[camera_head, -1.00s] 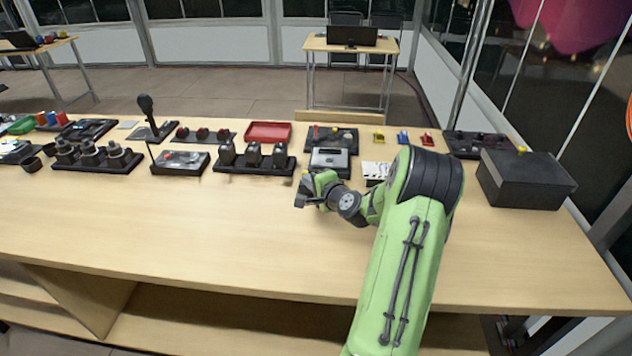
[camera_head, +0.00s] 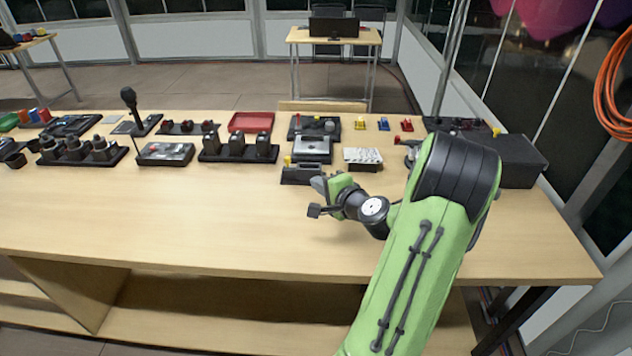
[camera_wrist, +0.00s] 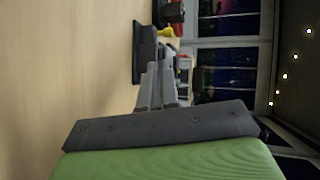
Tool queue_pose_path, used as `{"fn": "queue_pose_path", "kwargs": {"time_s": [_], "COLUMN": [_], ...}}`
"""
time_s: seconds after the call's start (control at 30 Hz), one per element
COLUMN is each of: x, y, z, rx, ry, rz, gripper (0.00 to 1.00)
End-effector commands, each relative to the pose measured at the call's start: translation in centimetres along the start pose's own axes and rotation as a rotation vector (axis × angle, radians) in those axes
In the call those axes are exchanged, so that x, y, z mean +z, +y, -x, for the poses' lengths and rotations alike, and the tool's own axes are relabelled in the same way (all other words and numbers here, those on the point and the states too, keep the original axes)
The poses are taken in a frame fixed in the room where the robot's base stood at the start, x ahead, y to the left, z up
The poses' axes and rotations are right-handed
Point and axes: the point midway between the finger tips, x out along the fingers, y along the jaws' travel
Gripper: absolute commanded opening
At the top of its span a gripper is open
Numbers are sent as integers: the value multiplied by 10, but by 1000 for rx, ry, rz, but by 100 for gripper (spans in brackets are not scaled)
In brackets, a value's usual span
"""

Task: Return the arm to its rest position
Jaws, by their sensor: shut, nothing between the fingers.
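My green arm reaches over the right half of the wooden table (camera_head: 180,225) in the head view. My gripper (camera_head: 314,198) is shut and empty above the table top, just in front of a small black block with a yellow knob (camera_head: 300,174). In the wrist view my gripper's grey fingers (camera_wrist: 157,78) lie close together and point toward a dark block (camera_wrist: 145,50) with a yellow part beside it. Nothing is held between them.
A large black box (camera_head: 520,162) stands at the right. The front left of the table is clear.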

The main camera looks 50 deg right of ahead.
Motion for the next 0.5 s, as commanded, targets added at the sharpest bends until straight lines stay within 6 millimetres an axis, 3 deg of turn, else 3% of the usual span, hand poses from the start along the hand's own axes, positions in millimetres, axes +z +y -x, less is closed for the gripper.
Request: {"fn": "queue_pose_path", "kwargs": {"time_s": [0.43, 0.5], "x": [0, 9], "y": [0, -4], "z": [-1, -2], "rx": [1, 12], "ry": [0, -20], "rz": [1, 30], "gripper": [0, 0]}}
